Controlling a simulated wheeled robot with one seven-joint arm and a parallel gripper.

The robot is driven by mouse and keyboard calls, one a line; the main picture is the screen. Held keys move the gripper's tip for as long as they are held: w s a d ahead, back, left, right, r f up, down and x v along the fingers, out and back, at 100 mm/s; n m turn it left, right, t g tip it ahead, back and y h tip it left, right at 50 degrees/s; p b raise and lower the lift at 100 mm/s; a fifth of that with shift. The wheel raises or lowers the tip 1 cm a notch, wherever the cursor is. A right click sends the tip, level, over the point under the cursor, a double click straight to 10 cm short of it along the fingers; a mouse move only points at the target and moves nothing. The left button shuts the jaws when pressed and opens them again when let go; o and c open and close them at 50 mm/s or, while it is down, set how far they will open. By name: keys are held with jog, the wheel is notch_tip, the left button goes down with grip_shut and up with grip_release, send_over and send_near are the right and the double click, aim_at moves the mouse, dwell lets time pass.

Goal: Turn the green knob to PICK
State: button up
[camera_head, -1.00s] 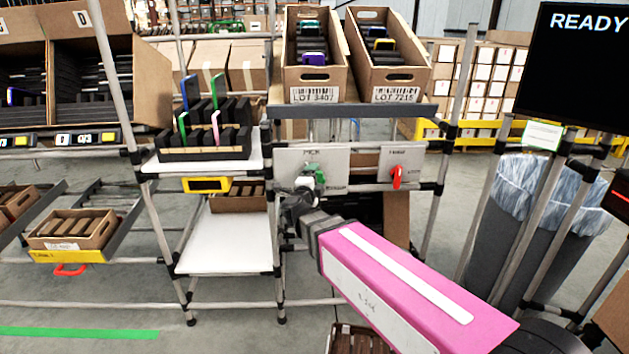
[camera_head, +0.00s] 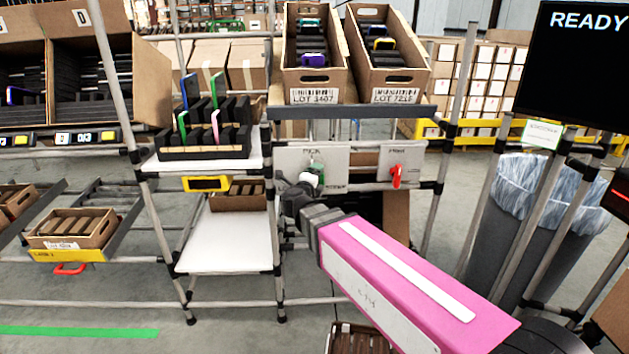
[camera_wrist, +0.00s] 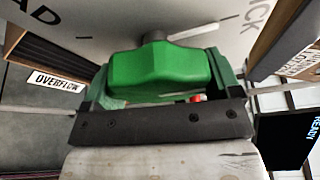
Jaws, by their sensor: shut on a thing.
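The green knob (camera_wrist: 160,70) fills the middle of the wrist view, on a grey panel (camera_head: 337,160) that shows in the head view below the shelf. My gripper (camera_wrist: 163,82) has one finger on each side of the knob and is shut on it. In the head view my gripper (camera_head: 312,179) covers most of the knob, and only a narrow green part shows, roughly upright below the word PICK (camera_head: 311,151). The PICK lettering also shows at upper right in the wrist view (camera_wrist: 257,14). The knob's exact pointing is hard to tell.
A red knob (camera_head: 397,176) sits on another panel to the right. Two lot cartons (camera_head: 315,90) stand on the shelf above. A frame post (camera_head: 272,200) stands close left of my gripper. A screen (camera_head: 575,70) reading READY is at upper right.

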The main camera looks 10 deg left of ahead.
jog(key=o, duration=0.8)
jog(key=shift+c, duration=0.2)
jog(key=s+a, duration=0.1)
jog(key=s, duration=0.9)
jog(key=shift+s+a+r, duration=0.25)
jog(key=shift+s+r, duration=0.1)
jog(key=shift+s, duration=0.05)
